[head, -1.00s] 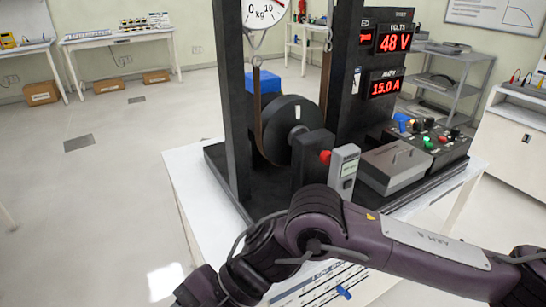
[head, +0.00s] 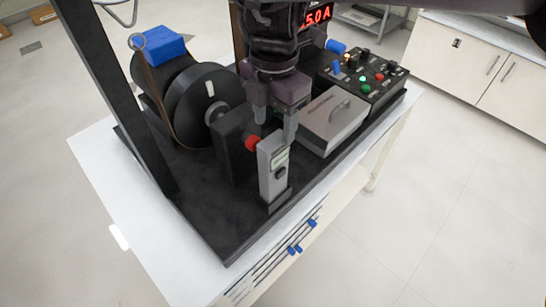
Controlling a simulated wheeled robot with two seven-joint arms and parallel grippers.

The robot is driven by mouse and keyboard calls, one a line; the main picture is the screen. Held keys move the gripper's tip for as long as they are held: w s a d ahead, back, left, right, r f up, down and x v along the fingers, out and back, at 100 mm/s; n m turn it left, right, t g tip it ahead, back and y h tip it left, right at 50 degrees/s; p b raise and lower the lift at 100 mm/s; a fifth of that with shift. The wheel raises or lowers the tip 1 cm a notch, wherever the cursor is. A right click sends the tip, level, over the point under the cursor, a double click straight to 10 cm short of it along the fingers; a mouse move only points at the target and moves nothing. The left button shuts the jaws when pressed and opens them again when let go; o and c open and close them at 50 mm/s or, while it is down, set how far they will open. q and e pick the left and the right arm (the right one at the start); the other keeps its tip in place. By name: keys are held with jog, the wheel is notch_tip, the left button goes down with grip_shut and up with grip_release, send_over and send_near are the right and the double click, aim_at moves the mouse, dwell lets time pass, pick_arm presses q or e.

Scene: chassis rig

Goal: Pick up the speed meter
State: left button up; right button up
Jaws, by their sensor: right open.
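The speed meter (head: 272,176) is a grey handheld device with a small greenish display and a red tip (head: 252,143) on its left. It stands upright near the front edge of the black base, beside a black block. My right gripper (head: 276,130) comes down from above with its fingers apart. One fingertip is above and behind the red tip, and the other is close to the meter's upper right edge. I cannot tell whether either finger touches the meter. My left gripper is not in view.
A black flywheel (head: 203,105) with a strap and a blue block (head: 159,46) stand left of the gripper. A grey lidded box (head: 331,119) is close on the right, with a control box (head: 366,78) behind it. A black post rises at left.

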aim_at(274, 143)
jog(key=s+f, duration=0.2)
jog(key=shift+s+p, duration=0.3)
jog(key=shift+s, duration=0.05)
jog(key=f, duration=0.2)
jog(key=w+f, duration=0.1)
jog(key=f, duration=0.1)
jog(key=shift+s, duration=0.25)
grip_shut()
